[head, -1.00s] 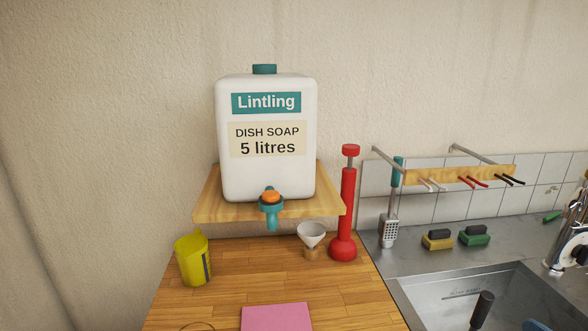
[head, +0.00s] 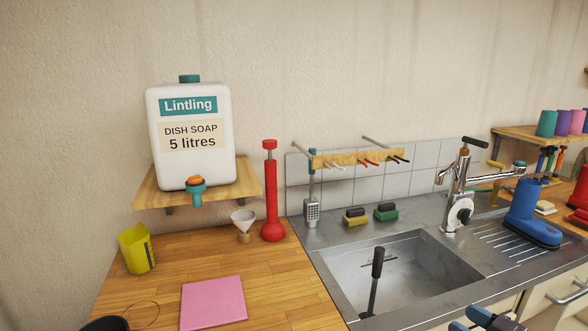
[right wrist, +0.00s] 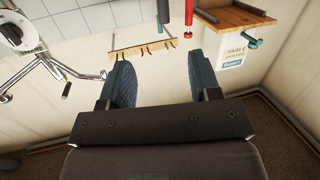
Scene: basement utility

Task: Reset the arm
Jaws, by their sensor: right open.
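My right gripper (head: 492,318) shows at the bottom edge of the head view, in front of the sink counter, with only its tip end in the picture. In the right wrist view my right gripper (right wrist: 159,62) has its two dark blue padded fingers wide apart with nothing between them. Beyond the fingers, the wrist view shows the peg rack (right wrist: 145,47) and the red pump (right wrist: 188,20) upside down. My left gripper is not in view.
A wooden counter holds a yellow jug (head: 137,250), a funnel (head: 243,222), the red pump (head: 271,195) and a pink cloth (head: 213,302). The soap container (head: 192,150) stands on a shelf. The sink (head: 400,270), tap (head: 459,195) and blue boot (head: 530,215) are at right.

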